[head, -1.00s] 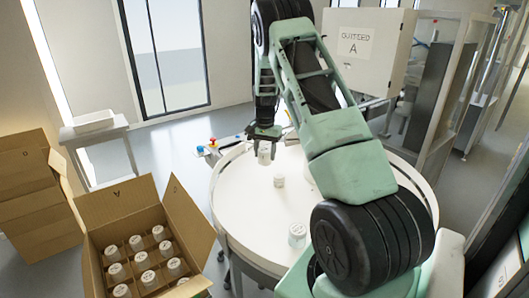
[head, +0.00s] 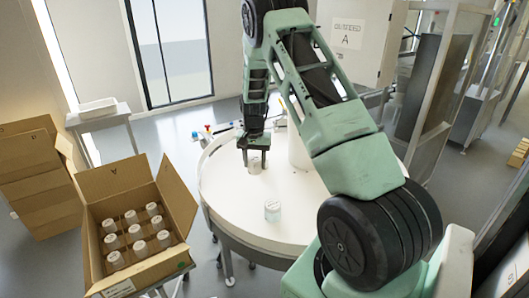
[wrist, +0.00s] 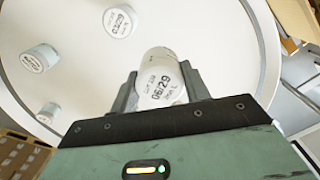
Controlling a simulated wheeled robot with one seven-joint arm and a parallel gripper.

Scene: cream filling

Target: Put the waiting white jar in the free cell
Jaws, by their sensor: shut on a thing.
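My gripper (head: 255,147) is low over the round white table and shut on a white jar (head: 255,165). In the wrist view the jar (wrist: 160,80) sits between both fingers, with a printed "06/29" on it. I cannot tell whether it touches the table. An open cardboard carton (head: 180,206) stands left of the table, apart from my gripper. It has divided cells with several white-lidded jars (head: 134,232) in them. I cannot make out a free cell clearly.
The round table (head: 225,195) carries another jar (head: 272,210) nearer to me. The wrist view shows further jars (wrist: 119,20) on it. Stacked cartons (head: 35,180) and a side table with a white tray (head: 97,108) stand at the left. A labelled cabinet (head: 350,45) stands behind.

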